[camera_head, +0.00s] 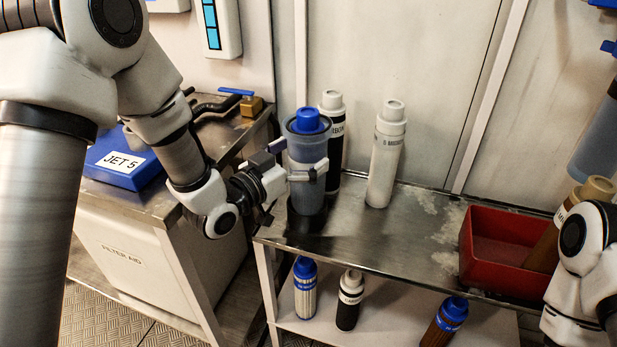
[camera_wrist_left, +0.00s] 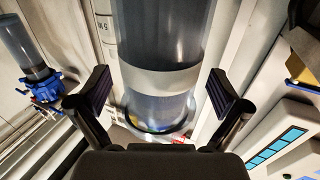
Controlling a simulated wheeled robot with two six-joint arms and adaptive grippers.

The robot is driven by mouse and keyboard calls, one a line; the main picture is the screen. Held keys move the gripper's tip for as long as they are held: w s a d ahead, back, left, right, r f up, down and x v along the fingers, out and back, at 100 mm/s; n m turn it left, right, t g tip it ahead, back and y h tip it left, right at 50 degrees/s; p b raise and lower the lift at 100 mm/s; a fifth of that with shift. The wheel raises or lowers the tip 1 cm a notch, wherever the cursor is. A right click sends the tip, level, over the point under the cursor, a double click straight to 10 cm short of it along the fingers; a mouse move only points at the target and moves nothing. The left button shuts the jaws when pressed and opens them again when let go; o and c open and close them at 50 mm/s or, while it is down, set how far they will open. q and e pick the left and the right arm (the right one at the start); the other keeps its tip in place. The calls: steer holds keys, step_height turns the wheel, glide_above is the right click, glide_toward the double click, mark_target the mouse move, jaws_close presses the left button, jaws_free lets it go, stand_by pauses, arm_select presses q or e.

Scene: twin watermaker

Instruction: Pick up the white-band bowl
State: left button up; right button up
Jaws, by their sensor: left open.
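The white-band bowl (camera_head: 307,194) is a clear grey cylinder with a pale band around its middle. It stands upright at the left end of the steel bench, and a blue cap shows at its top. My left gripper (camera_head: 272,180) is beside it on the left, level with the band, with its fingers spread. In the left wrist view the bowl (camera_wrist_left: 163,50) runs between the two open fingers (camera_wrist_left: 160,95), with a gap on each side. It is not held. My right arm shows at the right edge, but its gripper is out of view.
A dark cartridge (camera_head: 337,150) stands close behind the bowl, and a white one (camera_head: 387,155) stands to the right. A red bin (camera_head: 500,245) sits farther right on the bench (camera_head: 390,240). Several cartridges stand on the lower shelf.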

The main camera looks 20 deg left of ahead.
arm_select(q)
steer(key=shift+x, duration=0.95)
steer(key=c, duration=1.8)
